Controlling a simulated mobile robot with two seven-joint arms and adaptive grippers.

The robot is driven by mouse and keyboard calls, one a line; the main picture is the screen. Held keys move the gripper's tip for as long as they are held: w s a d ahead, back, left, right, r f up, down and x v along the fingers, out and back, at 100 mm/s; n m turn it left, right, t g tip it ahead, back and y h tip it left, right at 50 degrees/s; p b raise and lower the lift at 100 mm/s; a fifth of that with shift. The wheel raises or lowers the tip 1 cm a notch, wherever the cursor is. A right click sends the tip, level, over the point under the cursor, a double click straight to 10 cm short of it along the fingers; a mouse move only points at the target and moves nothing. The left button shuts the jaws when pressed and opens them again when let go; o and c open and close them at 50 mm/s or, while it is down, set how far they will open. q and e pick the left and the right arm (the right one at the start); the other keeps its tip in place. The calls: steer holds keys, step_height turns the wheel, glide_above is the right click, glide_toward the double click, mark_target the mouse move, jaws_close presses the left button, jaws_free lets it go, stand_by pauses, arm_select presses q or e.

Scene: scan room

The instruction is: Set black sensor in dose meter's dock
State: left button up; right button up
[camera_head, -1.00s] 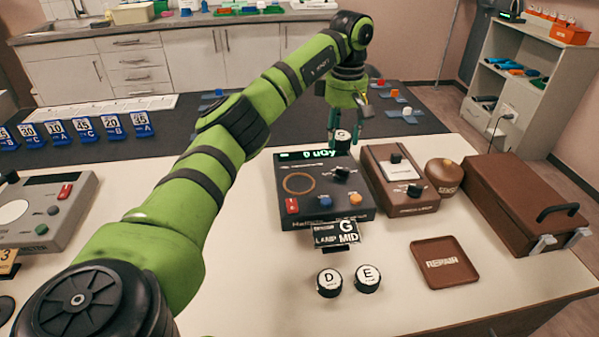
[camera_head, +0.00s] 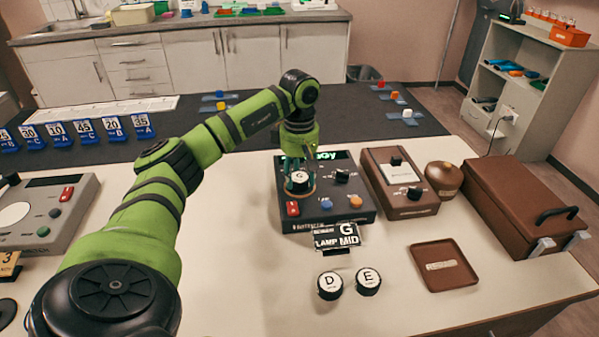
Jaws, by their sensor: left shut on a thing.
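The dose meter (camera_head: 355,211) is a dark box with a green display, a black knob and red, blue and orange buttons. My left gripper (camera_head: 298,183) is over its left part and shut on a black sensor (camera_head: 299,182) with a white top marked G. The sensor is at the ring-shaped dock seen there earlier; I cannot tell whether it rests in it. A card (camera_head: 336,237) reading "G" and "LAMP MID" stands at the meter's front. Two similar black sensors, D (camera_head: 330,285) and E (camera_head: 368,281), stand in front on the table. My right gripper is not in view.
A brown meter (camera_head: 402,190), a round brown pot (camera_head: 444,178) and a brown case (camera_head: 530,206) stand to the right. A brown tray (camera_head: 443,266) lies front right. A grey device (camera_head: 50,222) is at the left.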

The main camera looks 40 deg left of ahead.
mark_target(300, 177)
arm_select(q)
steer(key=shift+f, duration=0.1)
steer(key=o, duration=1.2)
steer(key=shift+r, duration=0.25)
step_height(300, 177, up, 8)
steer(key=shift+f+b, duration=0.2)
steer(key=shift+b, duration=0.15)
steer(key=shift+r+p, duration=0.8)
steer(key=shift+r, duration=1.35)
